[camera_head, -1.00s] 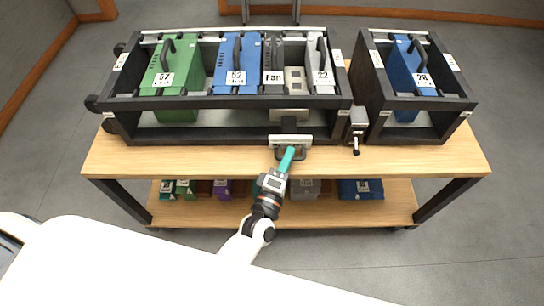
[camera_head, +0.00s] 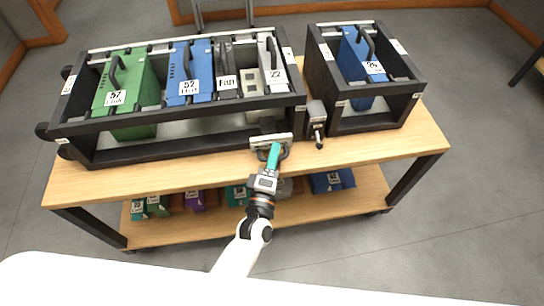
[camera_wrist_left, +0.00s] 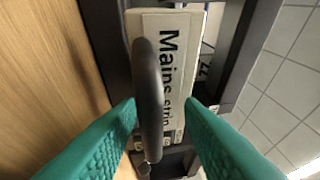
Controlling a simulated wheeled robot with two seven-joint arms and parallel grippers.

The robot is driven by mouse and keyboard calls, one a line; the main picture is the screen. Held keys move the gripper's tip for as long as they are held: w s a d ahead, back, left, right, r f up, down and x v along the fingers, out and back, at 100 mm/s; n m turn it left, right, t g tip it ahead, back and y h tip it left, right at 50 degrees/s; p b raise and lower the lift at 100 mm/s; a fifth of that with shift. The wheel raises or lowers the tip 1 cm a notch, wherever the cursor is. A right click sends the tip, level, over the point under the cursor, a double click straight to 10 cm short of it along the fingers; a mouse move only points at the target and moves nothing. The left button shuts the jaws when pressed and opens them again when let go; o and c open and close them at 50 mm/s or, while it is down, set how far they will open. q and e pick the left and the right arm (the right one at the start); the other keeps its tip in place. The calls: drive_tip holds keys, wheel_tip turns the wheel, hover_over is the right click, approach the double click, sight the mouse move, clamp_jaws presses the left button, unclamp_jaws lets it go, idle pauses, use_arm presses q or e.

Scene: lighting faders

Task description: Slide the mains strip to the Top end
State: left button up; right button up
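The mains strip (camera_wrist_left: 175,62) is a pale plate whose label reads "Mains strip" in the left wrist view. It has a dark bar handle (camera_wrist_left: 148,95). In the head view the strip (camera_head: 268,140) is at the front of the long black rack, near its right end. My left gripper (camera_head: 273,155) has teal fingers and reaches the handle from the front. In the left wrist view its fingertips (camera_wrist_left: 162,104) stand apart on either side of the handle, with a clear gap on the right. Whether the left finger touches the handle, I cannot tell. My right gripper is not in view.
The long rack (camera_head: 180,148) holds a green module (camera_head: 140,120), a blue module (camera_head: 190,85) and others. A smaller black rack (camera_head: 375,125) with a blue module stands right. A grey box with a lever (camera_head: 316,112) sits between. Modules lie on the wooden table's lower shelf (camera_head: 300,215).

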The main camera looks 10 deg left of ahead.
use_arm(q)
drive_tip(key=shift+a+f, duration=0.1)
drive_tip(key=shift+f, duration=0.05)
drive_tip(key=shift+s+f, duration=0.1)
drive_tip(key=shift+s, duration=0.05)
drive_tip(key=v, duration=1.1)
drive_tip(key=shift+s, duration=0.35)
